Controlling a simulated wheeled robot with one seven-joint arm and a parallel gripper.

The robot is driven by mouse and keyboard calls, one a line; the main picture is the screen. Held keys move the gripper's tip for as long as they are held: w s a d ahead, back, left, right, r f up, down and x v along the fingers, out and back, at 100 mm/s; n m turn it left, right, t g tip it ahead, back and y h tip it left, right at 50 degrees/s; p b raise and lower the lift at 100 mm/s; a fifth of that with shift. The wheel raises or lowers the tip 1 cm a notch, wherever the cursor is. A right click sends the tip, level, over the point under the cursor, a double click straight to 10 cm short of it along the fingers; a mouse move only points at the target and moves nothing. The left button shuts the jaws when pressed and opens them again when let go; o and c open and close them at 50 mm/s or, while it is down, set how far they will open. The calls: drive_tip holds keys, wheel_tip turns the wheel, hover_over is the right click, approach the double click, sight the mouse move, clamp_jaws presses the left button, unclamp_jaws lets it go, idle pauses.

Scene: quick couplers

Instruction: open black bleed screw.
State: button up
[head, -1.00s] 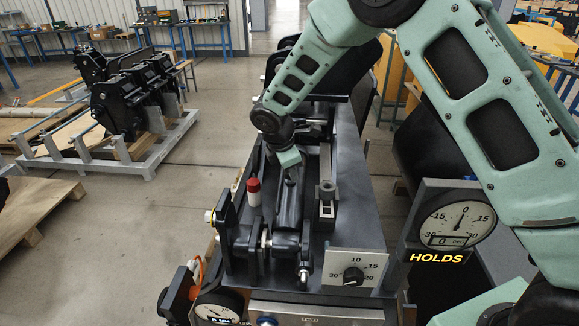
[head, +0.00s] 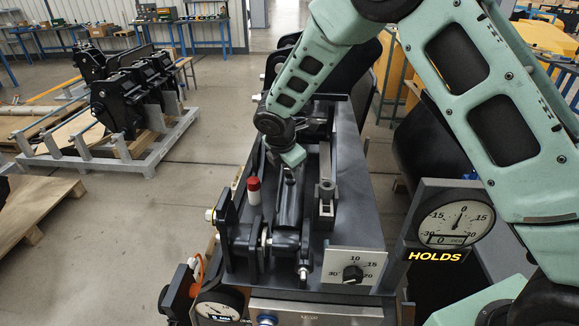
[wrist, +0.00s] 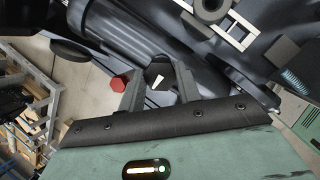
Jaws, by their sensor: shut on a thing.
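The black bleed screw (wrist: 157,70) shows in the wrist view as a dark round head with a white mark, between the fingers of my gripper (wrist: 158,84). The fingers are shut on it, one on each side. In the head view my gripper (head: 287,174) reaches down over the middle of the coupler (head: 350,203), above its long dark cylinder. The screw is too small and too covered to make out there.
A red-capped white part (head: 253,191) stands left of my gripper. A grey bracket (head: 326,198) stands to its right.

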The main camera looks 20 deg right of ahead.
drive_tip(key=o, duration=1)
drive_tip(key=shift+c, duration=0.2)
drive_tip(key=b+v, duration=0.3)
drive_tip(key=v, duration=1.4)
drive_tip(key=shift+a+r, duration=0.15)
drive_tip(key=shift+r, duration=0.05)
